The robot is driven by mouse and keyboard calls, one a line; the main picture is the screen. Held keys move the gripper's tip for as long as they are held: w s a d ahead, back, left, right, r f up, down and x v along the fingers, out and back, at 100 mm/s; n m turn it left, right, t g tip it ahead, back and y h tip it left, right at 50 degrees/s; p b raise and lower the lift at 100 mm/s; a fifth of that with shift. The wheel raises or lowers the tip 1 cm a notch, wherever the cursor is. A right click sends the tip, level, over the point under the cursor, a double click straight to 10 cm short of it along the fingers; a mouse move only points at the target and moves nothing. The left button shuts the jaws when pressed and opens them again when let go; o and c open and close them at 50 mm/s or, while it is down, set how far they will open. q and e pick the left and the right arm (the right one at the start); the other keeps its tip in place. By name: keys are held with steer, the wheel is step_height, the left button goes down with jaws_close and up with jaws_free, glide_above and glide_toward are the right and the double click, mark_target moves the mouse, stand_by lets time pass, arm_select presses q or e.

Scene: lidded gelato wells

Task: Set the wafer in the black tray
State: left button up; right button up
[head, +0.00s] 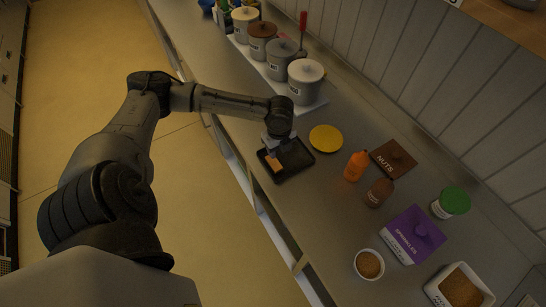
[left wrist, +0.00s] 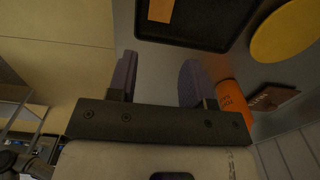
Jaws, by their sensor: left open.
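The black tray (head: 298,161) lies on the grey counter near its front edge. The tan wafer (head: 276,164) lies in the tray, toward its left side. My left gripper (head: 273,152) is above the tray, close to the wafer, and partly hides it. In the left wrist view its two purple fingers (left wrist: 158,72) are apart with nothing between them. The wafer (left wrist: 161,10) shows at the top of that view, on the dark floor of the tray (left wrist: 205,38), beyond the fingertips. My right gripper is not in view.
A yellow disc (head: 326,138) lies behind the tray. An orange bottle (head: 356,166), a brown bottle (head: 379,192), a brown NUTS lid (head: 393,159) and a purple SPRINKLES box (head: 412,236) stand to the right. Several lidded canisters (head: 305,82) stand at the back left.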

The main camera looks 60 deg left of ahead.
arm_select(q)
steer(key=shift+n+t+h, duration=0.4)
steer(key=shift+n+h, duration=0.1)
steer(key=shift+h, duration=0.1)
steer(key=s+d+f, duration=0.1)
steer(key=d, duration=0.2)
steer(key=s+d+f, duration=0.1)
steer(key=d+f, duration=0.1)
steer(key=d, duration=0.2)
steer(key=s+d+f, duration=0.1)
steer(key=d+f, duration=0.1)
steer(key=d, duration=0.2)
steer(key=shift+f, duration=0.1)
steer(key=s+d+f+n+t+h, duration=0.1)
steer(key=s+d+n, duration=0.25)
steer(key=d, duration=0.25)
steer(key=s+d+n+t, duration=0.1)
steer(key=s+d+n, duration=0.25)
steer(key=d, duration=0.25)
steer(key=s+r+n+y, duration=0.1)
steer(key=s+n+y, duration=0.1)
steer(key=s+n, duration=0.4)
steer(key=shift+s+a+r+n+t, duration=0.2)
steer(key=shift+s+a+n+t, duration=0.2)
steer(key=shift+a+n, duration=0.1)
